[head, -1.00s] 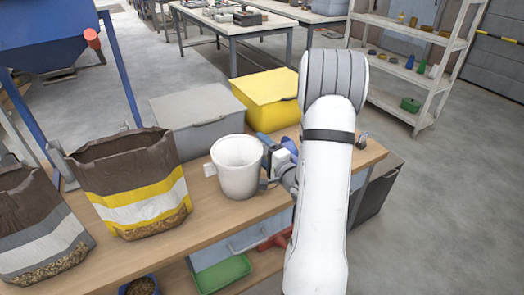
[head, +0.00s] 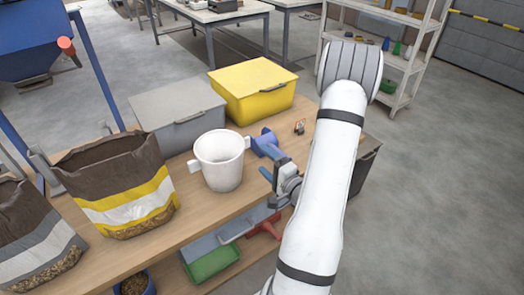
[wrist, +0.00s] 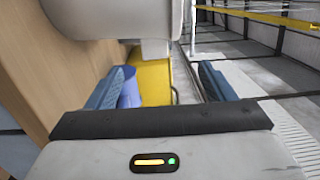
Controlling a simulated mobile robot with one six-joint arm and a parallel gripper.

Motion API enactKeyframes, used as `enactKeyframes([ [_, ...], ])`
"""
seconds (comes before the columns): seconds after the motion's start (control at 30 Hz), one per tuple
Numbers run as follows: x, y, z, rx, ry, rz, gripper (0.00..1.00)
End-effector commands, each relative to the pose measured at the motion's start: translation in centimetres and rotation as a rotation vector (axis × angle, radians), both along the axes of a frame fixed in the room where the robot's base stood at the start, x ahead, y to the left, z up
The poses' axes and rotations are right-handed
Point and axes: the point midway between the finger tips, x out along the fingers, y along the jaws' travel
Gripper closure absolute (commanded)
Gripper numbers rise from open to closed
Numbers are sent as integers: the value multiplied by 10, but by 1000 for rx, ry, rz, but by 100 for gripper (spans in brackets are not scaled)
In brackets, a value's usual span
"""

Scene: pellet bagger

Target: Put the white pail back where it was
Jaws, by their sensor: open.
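The white pail (head: 219,165) stands upright on the wooden bench, with a small lug on each side. In the wrist view its white side (wrist: 105,15) fills the upper left, with a lug hanging at its lower edge. My gripper (head: 272,168) is just right of the pail, low over the bench's front part. In the wrist view its blue fingers (wrist: 162,82) are spread apart with nothing between them. A gap shows between the fingers and the pail in the head view.
A blue object (head: 265,143) lies close behind my gripper. A grey bin (head: 178,120) and a yellow bin (head: 252,95) stand behind the pail. An open pellet bag (head: 115,190) stands left of it. The wooden bench (head: 200,222) is clear in front of the pail.

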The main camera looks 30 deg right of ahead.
Motion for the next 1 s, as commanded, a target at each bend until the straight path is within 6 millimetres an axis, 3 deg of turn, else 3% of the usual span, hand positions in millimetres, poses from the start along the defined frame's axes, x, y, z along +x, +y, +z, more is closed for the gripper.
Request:
enactKeyframes([
  [0.3, -9, 1, 2, 3, -2, -4, 24],
  [1.0, -10, 1, 0, 1, -3, -4, 24],
])
